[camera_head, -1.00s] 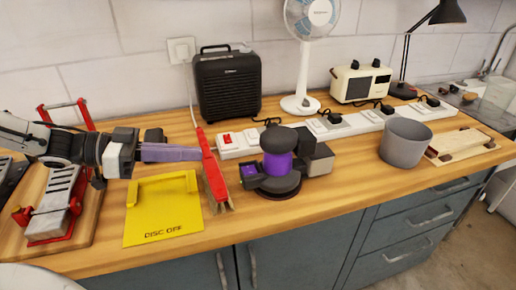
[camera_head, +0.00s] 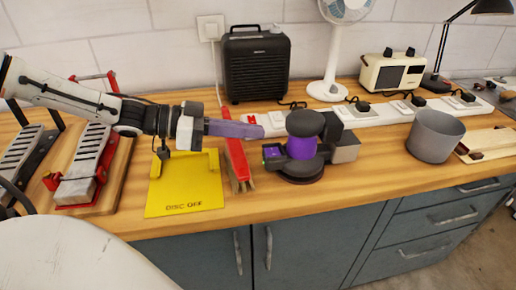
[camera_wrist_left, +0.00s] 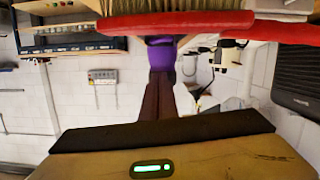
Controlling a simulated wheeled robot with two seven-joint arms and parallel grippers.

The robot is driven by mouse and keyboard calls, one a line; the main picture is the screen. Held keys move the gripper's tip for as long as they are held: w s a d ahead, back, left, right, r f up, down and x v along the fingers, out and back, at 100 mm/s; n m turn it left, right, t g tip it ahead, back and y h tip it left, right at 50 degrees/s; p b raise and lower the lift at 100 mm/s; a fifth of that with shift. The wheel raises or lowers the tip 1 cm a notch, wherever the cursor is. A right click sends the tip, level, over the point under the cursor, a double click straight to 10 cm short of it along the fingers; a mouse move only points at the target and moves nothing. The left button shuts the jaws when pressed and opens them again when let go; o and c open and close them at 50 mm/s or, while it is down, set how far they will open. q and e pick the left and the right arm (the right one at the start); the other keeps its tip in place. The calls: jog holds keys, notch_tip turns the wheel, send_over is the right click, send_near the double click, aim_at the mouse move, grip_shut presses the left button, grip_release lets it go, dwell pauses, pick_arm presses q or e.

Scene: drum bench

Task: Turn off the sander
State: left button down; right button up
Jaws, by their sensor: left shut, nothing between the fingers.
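The sander (camera_head: 302,148) stands upright on the wooden bench, with a black round top, a purple body and a wide dark base. A small dark box with a purple face (camera_head: 273,153) sits at its left side. My left gripper (camera_head: 260,130) reaches in from the left, above the red-handled brush (camera_head: 237,160). It is shut and empty, its tip just left of the sander, near the small box; I cannot tell whether it touches. In the left wrist view the sander's purple body (camera_wrist_left: 161,58) shows beyond the fingers and the red brush (camera_wrist_left: 175,22). My right gripper is not in view.
A yellow plate marked DISC OFF (camera_head: 186,195) lies below my left arm. A white power strip (camera_head: 380,112) runs behind the sander. A grey bucket (camera_head: 434,138) stands right, a black heater (camera_head: 256,68) behind.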

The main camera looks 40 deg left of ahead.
aim_at(273, 152)
pick_arm(q)
jog(key=f, duration=0.1)
jog(key=d+f, duration=0.1)
jog(key=w+f+b, duration=0.1)
jog(key=shift+w+d+f, duration=0.1)
jog(key=shift+d+f, duration=0.15)
jog(key=shift+f, duration=0.5)
